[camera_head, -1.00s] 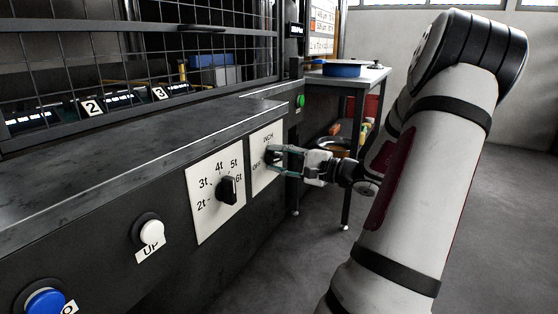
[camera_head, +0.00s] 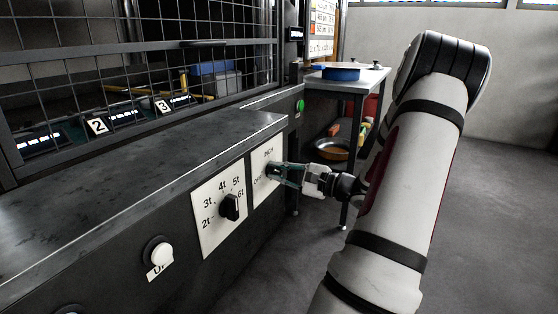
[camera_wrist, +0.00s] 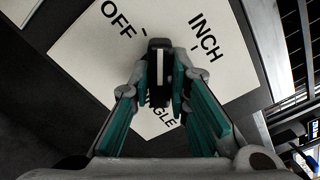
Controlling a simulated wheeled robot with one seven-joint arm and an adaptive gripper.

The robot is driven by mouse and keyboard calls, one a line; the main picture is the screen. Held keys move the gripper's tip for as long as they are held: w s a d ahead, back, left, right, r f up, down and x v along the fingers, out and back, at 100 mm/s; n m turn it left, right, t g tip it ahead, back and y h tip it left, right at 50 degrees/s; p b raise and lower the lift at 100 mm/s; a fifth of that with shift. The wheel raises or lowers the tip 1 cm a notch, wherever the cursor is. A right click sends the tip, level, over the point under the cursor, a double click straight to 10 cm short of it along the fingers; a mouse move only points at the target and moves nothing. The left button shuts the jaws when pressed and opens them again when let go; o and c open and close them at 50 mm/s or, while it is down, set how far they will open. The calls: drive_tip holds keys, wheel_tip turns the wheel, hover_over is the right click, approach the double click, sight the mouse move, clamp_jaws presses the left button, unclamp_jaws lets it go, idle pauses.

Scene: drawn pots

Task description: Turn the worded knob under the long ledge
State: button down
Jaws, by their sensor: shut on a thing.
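The worded knob (camera_wrist: 158,64) is black with a white stripe. It sits on a white plate (camera_wrist: 88,55) marked OFF, INCH and a word ending in "NGLE", partly hidden by my fingers. In the wrist view the stripe runs nearly up and down, between the OFF and INCH ticks. My gripper (camera_wrist: 160,78) is shut on the knob, one teal-padded finger on each side. In the head view my gripper (camera_head: 276,171) reaches the plate from the right and mostly hides the knob. The long dark ledge (camera_head: 140,185) runs above the panel.
Left of the worded plate is a numbered knob (camera_head: 230,207) on its own white plate. Further left is a white button (camera_head: 159,252). A green button (camera_head: 300,106) is beyond. A side table (camera_head: 350,82) with a blue pan stands behind my arm. Open floor lies right.

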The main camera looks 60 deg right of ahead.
drive_tip(key=m+p, duration=0.4)
drive_tip(key=p, duration=0.1)
drive_tip(key=m+p, duration=0.2)
drive_tip(key=p, duration=0.1)
drive_tip(key=shift+r, duration=0.25)
drive_tip(key=m+p, duration=0.4)
drive_tip(key=shift+d+f, duration=0.1)
drive_tip(key=shift+f, duration=0.05)
drive_tip(key=shift+m, duration=0.5)
drive_tip(key=shift+f, duration=0.1)
drive_tip(key=c, duration=1.5)
unclamp_jaws()
drive_tip(key=s, duration=0.8)
drive_tip(key=s+d, duration=0.1)
drive_tip(key=s, duration=0.3)
